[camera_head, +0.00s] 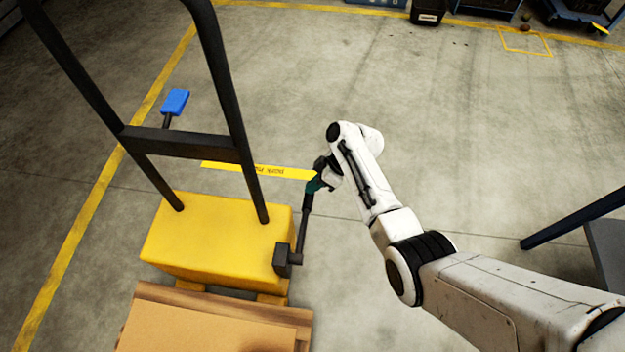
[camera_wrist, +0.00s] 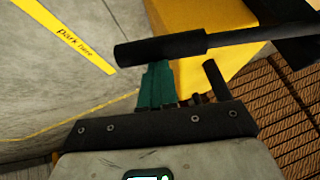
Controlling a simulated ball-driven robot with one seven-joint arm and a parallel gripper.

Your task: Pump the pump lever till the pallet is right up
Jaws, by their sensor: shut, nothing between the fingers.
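The pump lever (camera_head: 303,225) is a dark bar that rises from a black bracket (camera_head: 287,260) on the right side of the yellow lift body (camera_head: 190,245). My gripper (camera_head: 314,186) is shut and empty, with its teal fingers at the lever's free end. In the wrist view, the lever (camera_wrist: 165,48) crosses just beyond my teal fingers (camera_wrist: 157,85) and hides their tips; I cannot tell whether they touch. The wooden pallet (camera_head: 300,318) is at the bottom of the head view, bearing a cardboard-coloured load (camera_head: 200,330). Its height above the floor cannot be judged.
A black upright frame (camera_head: 180,143) stands on the yellow body. A blue pad on a stalk (camera_head: 175,101) is beyond it. A yellow "park here" strip (camera_head: 235,168) shows behind the frame. A dark frame (camera_head: 580,220) is at the right edge. Open floor lies beyond my arm.

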